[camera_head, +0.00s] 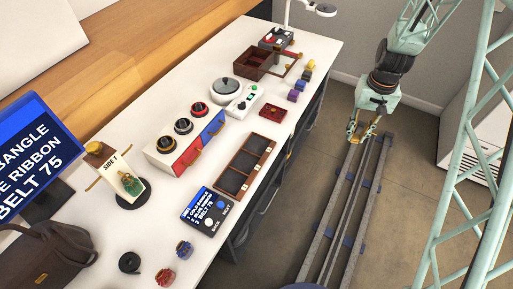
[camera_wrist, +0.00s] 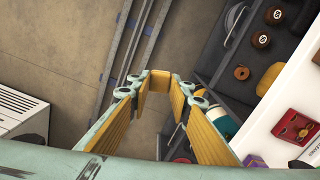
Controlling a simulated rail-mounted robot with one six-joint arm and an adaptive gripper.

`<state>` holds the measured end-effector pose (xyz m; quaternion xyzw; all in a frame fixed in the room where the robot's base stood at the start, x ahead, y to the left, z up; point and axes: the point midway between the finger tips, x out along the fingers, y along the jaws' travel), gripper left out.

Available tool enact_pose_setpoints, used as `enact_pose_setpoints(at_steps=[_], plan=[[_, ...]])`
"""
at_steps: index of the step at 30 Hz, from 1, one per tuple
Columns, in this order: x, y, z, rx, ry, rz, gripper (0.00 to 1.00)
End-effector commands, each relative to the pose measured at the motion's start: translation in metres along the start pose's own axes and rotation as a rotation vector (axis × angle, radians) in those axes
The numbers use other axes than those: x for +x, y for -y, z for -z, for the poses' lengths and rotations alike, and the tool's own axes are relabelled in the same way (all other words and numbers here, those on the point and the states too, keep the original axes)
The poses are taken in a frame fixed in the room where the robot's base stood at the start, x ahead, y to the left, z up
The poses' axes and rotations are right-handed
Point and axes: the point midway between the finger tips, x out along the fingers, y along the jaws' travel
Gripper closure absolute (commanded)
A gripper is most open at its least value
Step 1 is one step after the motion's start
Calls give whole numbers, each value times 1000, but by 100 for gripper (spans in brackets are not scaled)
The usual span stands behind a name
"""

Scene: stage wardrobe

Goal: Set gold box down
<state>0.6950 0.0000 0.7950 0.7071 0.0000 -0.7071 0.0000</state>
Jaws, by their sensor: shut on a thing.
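My gripper (camera_head: 361,127) hangs over the floor and rails, to the right of the table. In the wrist view its yellow-padded fingers (camera_wrist: 160,92) close on a small gold box (camera_wrist: 159,80), which shows between the fingertips. The box is hard to tell from the pads, and most of it is hidden. It is clear of the white table (camera_head: 222,70).
A brown open box (camera_head: 255,63) stands at the back. Bare white patches lie between items. A lattice frame (camera_head: 470,160) rises at right.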

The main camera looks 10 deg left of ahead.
Motion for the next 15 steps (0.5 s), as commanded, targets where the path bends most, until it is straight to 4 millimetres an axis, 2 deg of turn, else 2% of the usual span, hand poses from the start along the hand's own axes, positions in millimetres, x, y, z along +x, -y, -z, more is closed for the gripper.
enact_pose_setpoints(at_steps=[15], plan=[[-1,3,-1,-30,0,0,92]])
